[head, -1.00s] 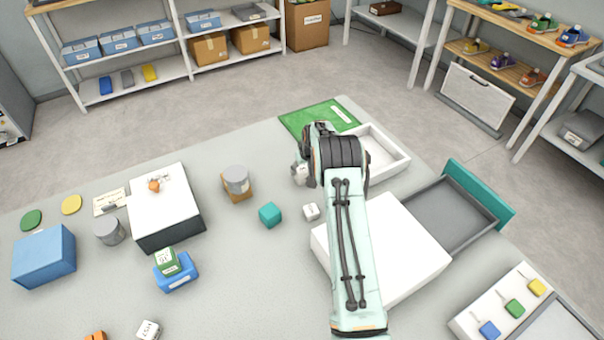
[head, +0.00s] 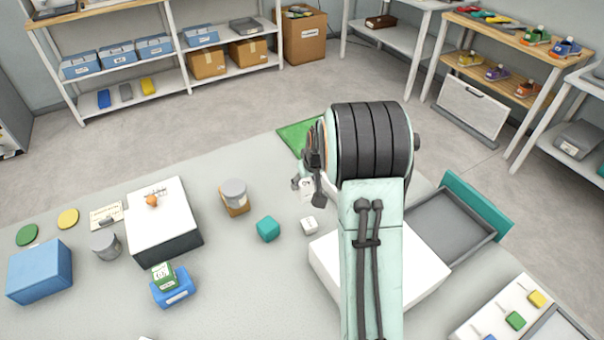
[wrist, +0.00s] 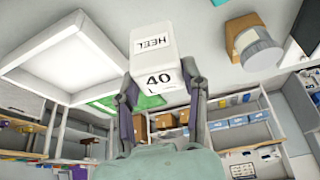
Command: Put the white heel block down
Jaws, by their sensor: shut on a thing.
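The white heel block (wrist: 155,45), marked HEEL and 40 L, is held between the two fingers of my gripper (wrist: 162,88) in the wrist view. My gripper is shut on it. In the head view my gripper (head: 308,184) hangs over the far middle of the table, and a small white part of the block (head: 306,190) shows beside it. My arm hides most of that area. A white shallow tray (wrist: 62,55) lies left of the block in the wrist view. It is almost fully hidden behind my arm in the head view.
A green mat (head: 294,135) lies at the far table edge. A teal cube (head: 268,229), a small white cube (head: 309,225) and a grey cylinder on a wooden base (head: 234,194) stand near my gripper.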

